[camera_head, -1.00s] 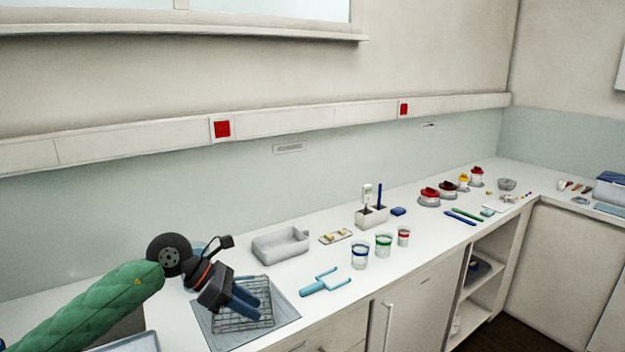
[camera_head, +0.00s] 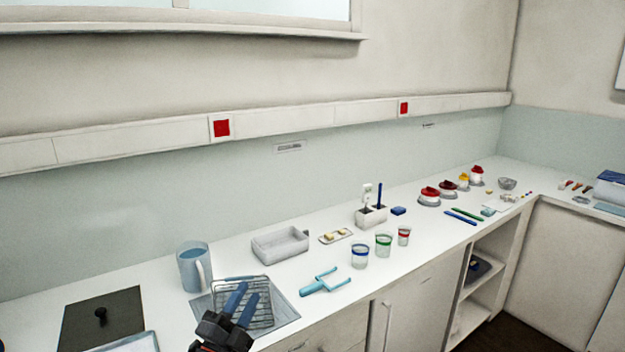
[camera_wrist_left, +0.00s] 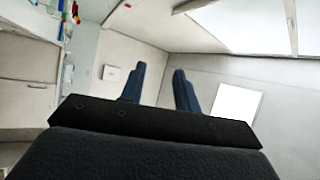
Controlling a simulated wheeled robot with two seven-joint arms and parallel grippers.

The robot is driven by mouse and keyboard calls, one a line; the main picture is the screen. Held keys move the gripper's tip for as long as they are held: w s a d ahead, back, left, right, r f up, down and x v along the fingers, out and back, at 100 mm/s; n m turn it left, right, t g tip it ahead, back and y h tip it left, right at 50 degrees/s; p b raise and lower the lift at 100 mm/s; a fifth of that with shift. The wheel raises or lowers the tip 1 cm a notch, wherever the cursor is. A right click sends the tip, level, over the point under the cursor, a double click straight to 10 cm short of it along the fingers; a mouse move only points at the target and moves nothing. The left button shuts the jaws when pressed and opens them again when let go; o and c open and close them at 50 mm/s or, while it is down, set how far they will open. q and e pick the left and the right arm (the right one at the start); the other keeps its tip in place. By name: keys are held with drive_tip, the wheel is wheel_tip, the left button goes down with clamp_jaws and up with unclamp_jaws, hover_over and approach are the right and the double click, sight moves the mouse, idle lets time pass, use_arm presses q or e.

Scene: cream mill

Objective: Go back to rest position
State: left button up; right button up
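My left gripper (camera_head: 243,303) shows at the bottom of the head view, in front of the wire rack (camera_head: 262,290) on its grey tray. Its two blue fingers are apart with nothing between them. Most of my left arm is out of the head view. My right gripper is in neither view.
The counter holds a blue jug (camera_head: 190,270), a dark board (camera_head: 103,318) with a black knob, a grey basin (camera_head: 280,246), a light-blue forked tool (camera_head: 321,283) and several cups. Cabinets (camera_head: 410,300) with open shelves are below.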

use_arm(q)
drive_tip(key=s+a+f+n+g+y, duration=0.4)
drive_tip(key=f+n+y, duration=0.15)
drive_tip(key=f, duration=0.35)
drive_tip(key=s+a+f+n+g+y, duration=0.35)
drive_tip(key=f+n, duration=0.35)
drive_tip(key=f, duration=0.3)
drive_tip(key=s+f+n+g, duration=0.2)
drive_tip(key=s+f+g, duration=0.4)
drive_tip(key=s, duration=0.5)
drive_tip(key=s+f+n+g, duration=0.35)
drive_tip(key=s+f, duration=0.45)
drive_tip(key=s, duration=0.3)
drive_tip(key=s+d+f+g, duration=0.1)
drive_tip(key=s+d+f, duration=0.1)
drive_tip(key=f, duration=1.6)
drive_tip(key=s+d+f+m+g, duration=0.1)
drive_tip(key=s+d+f, duration=0.1)
drive_tip(key=f, duration=1.6)
drive_tip(key=shift+s+f+g+h, duration=0.25)
drive_tip(key=shift+f+g+h, duration=0.05)
drive_tip(key=shift+f+g, duration=0.1)
drive_tip(key=shift+r, duration=0.1)
drive_tip(key=shift+c, duration=0.2)
